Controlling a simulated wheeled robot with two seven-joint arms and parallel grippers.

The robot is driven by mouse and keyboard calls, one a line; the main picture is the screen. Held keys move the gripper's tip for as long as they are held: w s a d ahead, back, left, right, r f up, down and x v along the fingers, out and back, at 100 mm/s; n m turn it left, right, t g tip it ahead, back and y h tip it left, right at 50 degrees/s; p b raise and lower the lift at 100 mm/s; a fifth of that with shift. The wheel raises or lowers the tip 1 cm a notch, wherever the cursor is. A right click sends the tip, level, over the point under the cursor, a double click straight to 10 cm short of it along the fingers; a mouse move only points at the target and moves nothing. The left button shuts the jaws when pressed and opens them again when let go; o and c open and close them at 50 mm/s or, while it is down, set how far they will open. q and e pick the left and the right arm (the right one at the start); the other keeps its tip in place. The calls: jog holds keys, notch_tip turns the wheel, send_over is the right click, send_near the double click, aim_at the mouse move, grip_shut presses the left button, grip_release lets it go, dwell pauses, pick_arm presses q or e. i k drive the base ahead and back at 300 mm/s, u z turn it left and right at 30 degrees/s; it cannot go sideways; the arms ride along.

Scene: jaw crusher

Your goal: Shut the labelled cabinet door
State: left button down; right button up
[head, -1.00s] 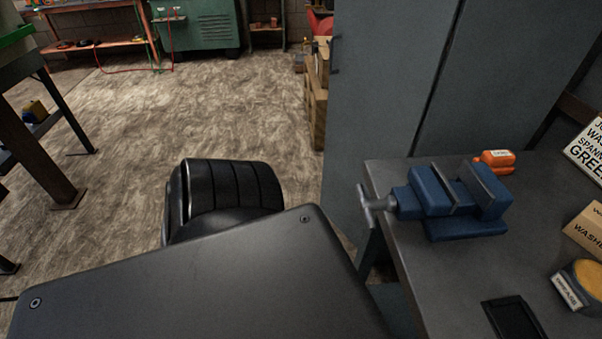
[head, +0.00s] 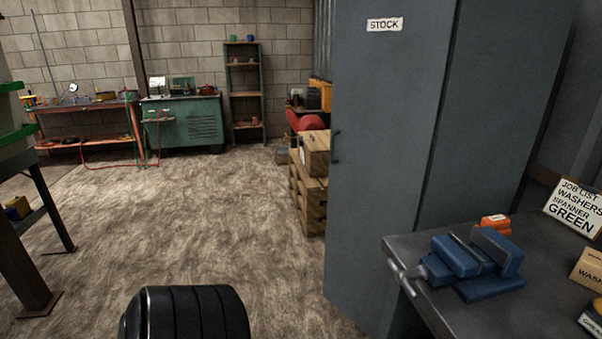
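The grey metal cabinet stands right of centre in the head view. Its door panel (head: 382,130) bears a white STOCK label (head: 385,24) near the top. A small dark handle (head: 336,147) is on the panel's left edge. A dark edge line separates this panel from another grey cabinet surface (head: 490,120) on its right. I cannot tell from this angle how far the door stands open. Neither of my grippers is in view; only a black rounded part of my own body shows at the bottom.
A workbench (head: 420,255) with a blue vise (head: 470,262) stands close at the lower right, in front of the cabinet. Wooden crates (head: 308,190) stand left of the cabinet. The floor (head: 190,215) in the middle left is clear. A dark-legged table (head: 25,250) is at the left edge.

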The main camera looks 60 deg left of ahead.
aim_at(390, 58)
jog(key=k, duration=0.8)
jog(key=u, duration=0.85)
jog(key=i, duration=1.5)
jog(key=z, duration=0.25)
